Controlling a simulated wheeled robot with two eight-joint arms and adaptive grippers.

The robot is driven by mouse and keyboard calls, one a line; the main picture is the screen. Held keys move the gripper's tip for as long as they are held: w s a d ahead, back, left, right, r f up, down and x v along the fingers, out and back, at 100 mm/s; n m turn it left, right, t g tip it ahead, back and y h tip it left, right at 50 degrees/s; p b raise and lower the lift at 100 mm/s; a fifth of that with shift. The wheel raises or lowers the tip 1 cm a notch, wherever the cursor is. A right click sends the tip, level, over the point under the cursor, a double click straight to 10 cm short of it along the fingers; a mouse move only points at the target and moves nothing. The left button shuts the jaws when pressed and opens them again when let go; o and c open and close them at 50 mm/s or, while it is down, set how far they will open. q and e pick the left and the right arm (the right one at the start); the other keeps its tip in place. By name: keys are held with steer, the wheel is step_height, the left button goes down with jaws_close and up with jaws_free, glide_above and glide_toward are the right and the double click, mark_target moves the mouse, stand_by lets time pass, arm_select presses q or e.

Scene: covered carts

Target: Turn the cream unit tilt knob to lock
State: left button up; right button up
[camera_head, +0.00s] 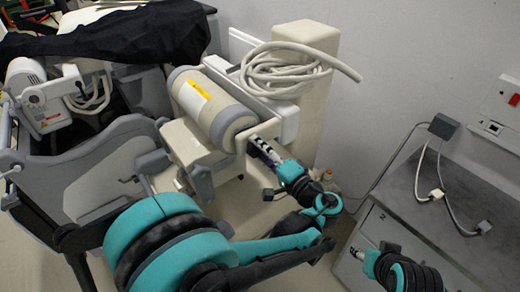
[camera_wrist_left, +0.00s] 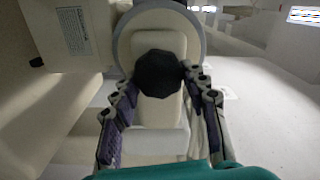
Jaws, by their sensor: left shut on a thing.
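The cream unit (camera_head: 205,110) is a cream and grey cylinder with a yellow label, carried on a cream column in the head view. In the left wrist view its tilt knob (camera_wrist_left: 160,73) is a dark, many-sided knob on a cream arm in front of a round grey-rimmed end (camera_wrist_left: 125,48). My left gripper (camera_head: 258,146) reaches the unit's right end in the head view, hiding the knob there. In the left wrist view my left gripper (camera_wrist_left: 157,82) has a finger on each side of the knob and is shut on it. My right gripper (camera_head: 364,254) is at the lower right, its fingers too small to read.
A coiled cream hose (camera_head: 285,68) lies above the unit. A black cover (camera_head: 120,35) drapes over the cart at the left. A grey cabinet (camera_head: 440,200) with cables on top stands at the right, close to my right arm. A wall with sockets (camera_head: 490,127) is behind.

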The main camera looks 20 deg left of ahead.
arm_select(q)
steer(key=m, duration=0.5)
steer(key=shift+f+m, duration=0.15)
steer(key=shift+m, duration=0.15)
steer(key=m, duration=0.5)
steer(key=shift+f+m, duration=0.1)
steer(key=shift+m, duration=0.2)
steer(key=o, duration=1.2)
steer(key=shift+a, duration=0.1)
steer(key=v, duration=0.7)
steer(key=shift+s+d, duration=0.2)
steer(key=shift+d, duration=0.05)
